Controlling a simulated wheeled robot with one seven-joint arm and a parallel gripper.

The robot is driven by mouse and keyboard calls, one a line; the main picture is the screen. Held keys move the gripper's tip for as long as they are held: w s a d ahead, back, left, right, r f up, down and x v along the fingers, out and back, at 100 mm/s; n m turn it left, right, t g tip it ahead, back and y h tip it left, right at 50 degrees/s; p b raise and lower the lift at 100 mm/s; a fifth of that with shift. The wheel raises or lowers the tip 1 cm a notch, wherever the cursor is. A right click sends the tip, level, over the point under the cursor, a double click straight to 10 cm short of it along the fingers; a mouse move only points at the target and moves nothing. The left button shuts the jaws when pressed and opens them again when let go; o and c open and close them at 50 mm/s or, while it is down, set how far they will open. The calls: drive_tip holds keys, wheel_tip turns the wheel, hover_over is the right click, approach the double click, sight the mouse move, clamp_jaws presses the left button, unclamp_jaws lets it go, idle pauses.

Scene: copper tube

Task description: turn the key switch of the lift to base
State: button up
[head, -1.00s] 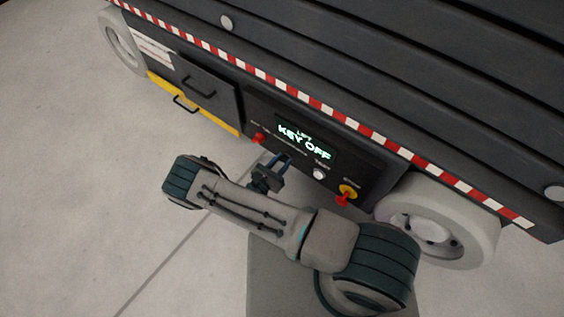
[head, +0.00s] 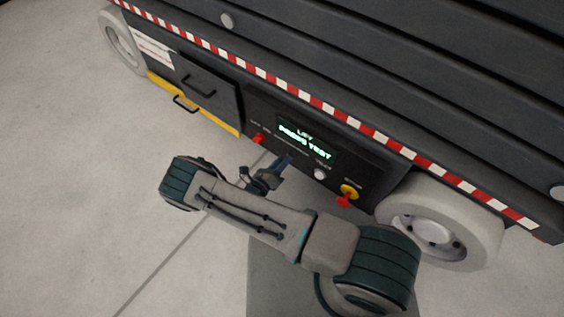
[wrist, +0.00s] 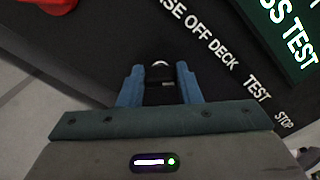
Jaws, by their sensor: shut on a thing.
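The lift's dark control panel (head: 375,170) is on its side above the floor. Its lit display (head: 306,142) reads LIFT, PRESS TEST. My gripper (head: 284,160) is at the panel below the display. In the wrist view, the blue fingers of my gripper (wrist: 160,88) are shut on the key (wrist: 160,73) of the key switch, whose pale top shows between the fingertips. The panel lettering BASE OFF DECK (wrist: 198,38) runs slanted beside the fingers. The fingers hide most of the key, so I cannot read its exact angle.
A white test button (head: 320,174) and a red stop button on a yellow base (head: 348,192) sit right of my gripper. A red control (head: 258,138) is to its left. A pale wheel (head: 440,228) stands at the right. Open floor lies at left.

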drive_tip(key=shift+s+d+f, duration=0.1)
idle(0.4)
drive_tip(key=o, duration=1)
drive_tip(key=p+v, duration=0.3)
drive_tip(key=v, duration=1.1)
